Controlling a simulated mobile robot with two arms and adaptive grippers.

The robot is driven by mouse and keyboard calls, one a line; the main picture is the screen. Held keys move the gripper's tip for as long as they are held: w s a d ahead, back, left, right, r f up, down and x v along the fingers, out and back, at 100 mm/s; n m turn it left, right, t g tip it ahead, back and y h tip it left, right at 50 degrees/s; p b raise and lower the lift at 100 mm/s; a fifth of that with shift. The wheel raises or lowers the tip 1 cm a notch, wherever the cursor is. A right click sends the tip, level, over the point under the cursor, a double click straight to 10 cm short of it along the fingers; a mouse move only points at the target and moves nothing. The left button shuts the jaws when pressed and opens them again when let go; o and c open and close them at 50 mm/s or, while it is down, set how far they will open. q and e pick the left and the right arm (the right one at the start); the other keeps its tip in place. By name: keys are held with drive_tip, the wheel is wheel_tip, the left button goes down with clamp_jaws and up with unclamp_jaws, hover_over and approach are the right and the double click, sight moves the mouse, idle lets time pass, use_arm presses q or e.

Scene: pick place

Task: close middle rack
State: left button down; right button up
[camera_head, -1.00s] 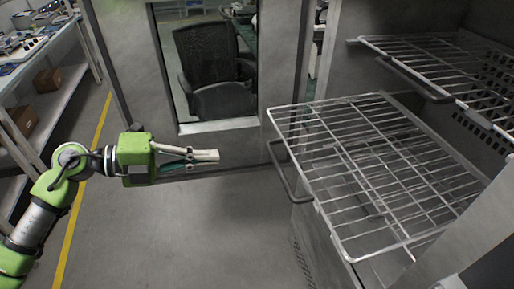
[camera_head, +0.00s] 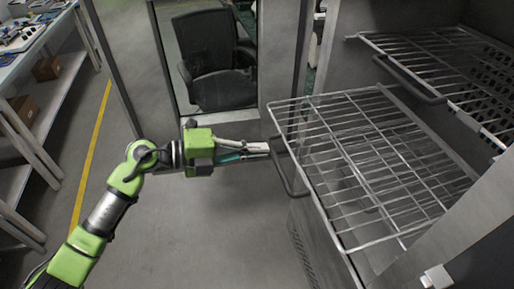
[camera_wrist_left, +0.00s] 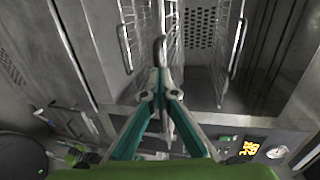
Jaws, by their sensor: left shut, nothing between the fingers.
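The middle rack (camera_head: 372,160) is a wire shelf sticking out of the open metal cabinet, with a dark bar handle (camera_head: 289,178) at its front left. My left gripper (camera_head: 268,148) is shut and empty. Its fingertips are right beside the upper part of that handle; I cannot tell whether they touch it. In the left wrist view the closed fingertips (camera_wrist_left: 160,45) point toward the cabinet, with wire racks beyond them. My right gripper is not in view.
An upper wire rack (camera_head: 440,70) with its own handle (camera_head: 410,82) sits above, at the right. The cabinet door with a window (camera_head: 125,70) stands open at the left. A shelving table (camera_head: 40,75) is at far left. Floor (camera_head: 200,235) below the arm is clear.

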use_arm(q)
drive_tip(key=p, duration=0.4)
approach(356, 131)
drive_tip(key=x, duration=0.7)
drive_tip(key=shift+w+d+f, duration=0.1)
drive_tip(key=shift+d, duration=0.2)
drive_tip(key=shift+w+d, duration=0.1)
drive_tip(key=shift+d, duration=0.15)
